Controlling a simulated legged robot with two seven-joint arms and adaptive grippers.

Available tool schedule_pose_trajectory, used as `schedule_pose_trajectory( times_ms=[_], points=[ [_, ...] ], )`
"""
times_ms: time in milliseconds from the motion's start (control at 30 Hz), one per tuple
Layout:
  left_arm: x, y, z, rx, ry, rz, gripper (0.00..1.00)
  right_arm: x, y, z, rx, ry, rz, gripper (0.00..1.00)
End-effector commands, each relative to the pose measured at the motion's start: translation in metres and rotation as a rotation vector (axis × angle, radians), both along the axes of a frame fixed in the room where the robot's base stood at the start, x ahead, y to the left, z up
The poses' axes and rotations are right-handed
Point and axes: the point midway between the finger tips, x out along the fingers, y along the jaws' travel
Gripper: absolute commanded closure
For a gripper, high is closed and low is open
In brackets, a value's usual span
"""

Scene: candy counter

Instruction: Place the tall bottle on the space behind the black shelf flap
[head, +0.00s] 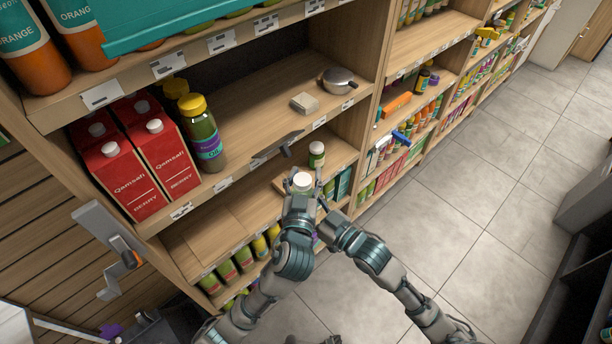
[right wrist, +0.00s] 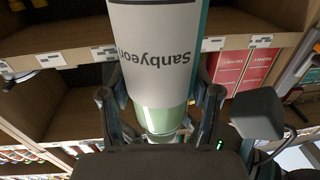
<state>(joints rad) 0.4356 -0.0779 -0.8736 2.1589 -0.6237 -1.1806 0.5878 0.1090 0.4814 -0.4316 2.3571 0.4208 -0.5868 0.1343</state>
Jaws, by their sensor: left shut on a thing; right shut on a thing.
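The tall bottle has a white cap (head: 302,180) in the head view, and my arms hide most of its body. In the right wrist view the bottle (right wrist: 150,60) has a white and teal label and a pale green end between the fingers. My left gripper (head: 303,191) is shut around the bottle just below its cap. My right gripper (right wrist: 160,105) is shut on the same bottle; in the head view its fingers are largely hidden behind the left arm. The black shelf flap (head: 277,149) lies at the front edge of the middle shelf, beyond the bottle.
The middle shelf (head: 245,125) has free room behind the flap. Yellow-capped bottles (head: 205,140) and red cartons (head: 165,165) stand left of it; a small box (head: 305,103) and a pan (head: 338,80) lie right. Another white-capped bottle (head: 317,155) stands near the grippers.

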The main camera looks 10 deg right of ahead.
Motion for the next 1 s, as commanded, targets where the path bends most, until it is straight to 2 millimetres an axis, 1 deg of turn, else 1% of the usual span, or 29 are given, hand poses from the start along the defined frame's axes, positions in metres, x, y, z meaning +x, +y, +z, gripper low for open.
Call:
schedule_pose_trajectory(
  times_ms=[33,100,367,400,500,767,867,967,1000],
  points=[
    [-0.003,-0.006,-0.001,-0.002,0.003,-0.017,0.86,-0.002,0.003,0.003,0.005,-0.006,0.009,1.00],
    [-0.003,-0.007,-0.001,-0.003,0.003,-0.019,1.00,-0.003,0.004,0.003,0.004,-0.005,0.010,1.00],
    [-0.004,-0.007,-0.001,-0.004,0.004,-0.021,1.00,-0.002,0.004,0.003,0.006,-0.006,0.010,1.00],
    [-0.004,-0.007,0.001,-0.006,0.000,-0.022,1.00,-0.002,0.003,0.003,0.006,-0.006,0.009,0.31],
    [-0.004,-0.006,0.001,-0.005,-0.001,-0.019,1.00,-0.002,0.003,0.002,0.004,-0.003,0.008,0.09],
    [-0.003,-0.004,0.002,-0.005,-0.004,-0.013,1.00,-0.001,0.002,0.000,0.001,0.000,0.006,0.09],
    [-0.002,-0.004,0.002,-0.004,-0.004,-0.012,1.00,0.000,0.002,-0.004,-0.004,0.007,0.004,0.09],
    [-0.002,-0.004,0.003,-0.006,-0.006,-0.012,1.00,0.003,0.001,-0.021,-0.024,0.038,0.000,0.09],
    [-0.002,-0.004,0.003,-0.006,-0.007,-0.012,1.00,0.004,0.001,-0.034,-0.039,0.060,-0.002,0.09]
  ],
)
